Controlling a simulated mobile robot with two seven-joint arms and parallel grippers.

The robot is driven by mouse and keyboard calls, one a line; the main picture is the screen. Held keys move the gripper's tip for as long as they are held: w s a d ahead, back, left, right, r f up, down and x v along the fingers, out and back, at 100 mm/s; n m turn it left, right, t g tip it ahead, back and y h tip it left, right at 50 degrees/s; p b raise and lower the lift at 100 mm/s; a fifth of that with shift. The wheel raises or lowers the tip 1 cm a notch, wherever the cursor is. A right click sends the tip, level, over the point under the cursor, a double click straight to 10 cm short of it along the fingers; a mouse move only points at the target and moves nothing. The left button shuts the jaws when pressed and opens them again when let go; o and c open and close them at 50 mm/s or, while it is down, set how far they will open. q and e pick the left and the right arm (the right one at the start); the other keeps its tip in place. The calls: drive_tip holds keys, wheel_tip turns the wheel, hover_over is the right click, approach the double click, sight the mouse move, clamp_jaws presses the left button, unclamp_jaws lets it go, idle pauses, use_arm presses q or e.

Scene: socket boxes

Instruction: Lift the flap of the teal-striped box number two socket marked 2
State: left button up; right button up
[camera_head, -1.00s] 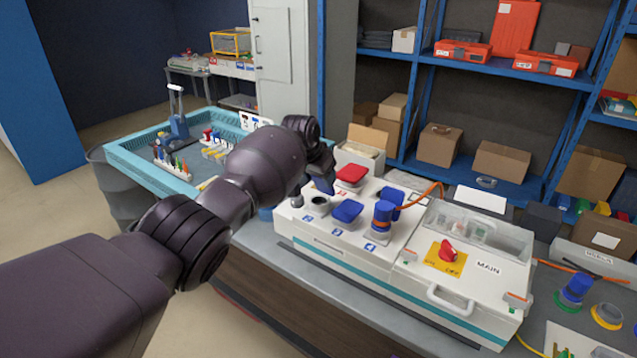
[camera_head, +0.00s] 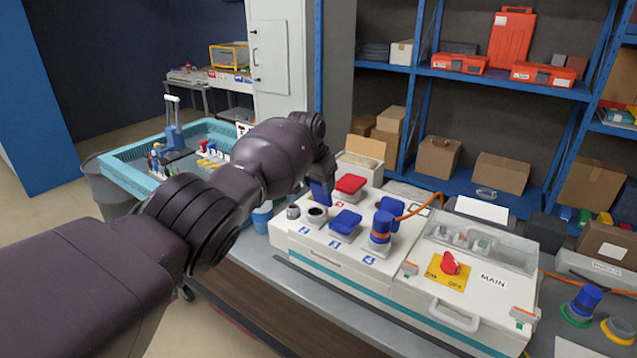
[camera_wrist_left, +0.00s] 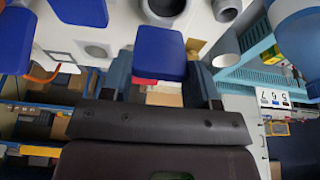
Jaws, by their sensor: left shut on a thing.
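The white teal-striped box (camera_head: 300,262) stands on the bench in the head view. Its socket marked 2 (camera_head: 317,214) shows a dark round opening, uncovered, behind its blue number label. Its blue flap (camera_head: 320,194) stands raised at the back of the socket. My left gripper (camera_head: 324,182) is at this flap. In the left wrist view the blue flap (camera_wrist_left: 160,55) sits between the two fingers (camera_wrist_left: 162,78), and the gripper is shut on it. The fingertips are partly hidden in the head view. My right gripper is not in view.
A MAIN switch box (camera_head: 470,285) stands to the right. A teal tray (camera_head: 125,178) is at left.

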use_arm(q)
drive_tip(key=o, duration=1.2)
drive_tip(key=shift+f, duration=0.15)
drive_tip(key=shift+r+p, duration=0.3)
drive_tip(key=shift+r, duration=0.2)
drive_tip(key=p+v, duration=0.3)
drive_tip(key=v, duration=0.7)
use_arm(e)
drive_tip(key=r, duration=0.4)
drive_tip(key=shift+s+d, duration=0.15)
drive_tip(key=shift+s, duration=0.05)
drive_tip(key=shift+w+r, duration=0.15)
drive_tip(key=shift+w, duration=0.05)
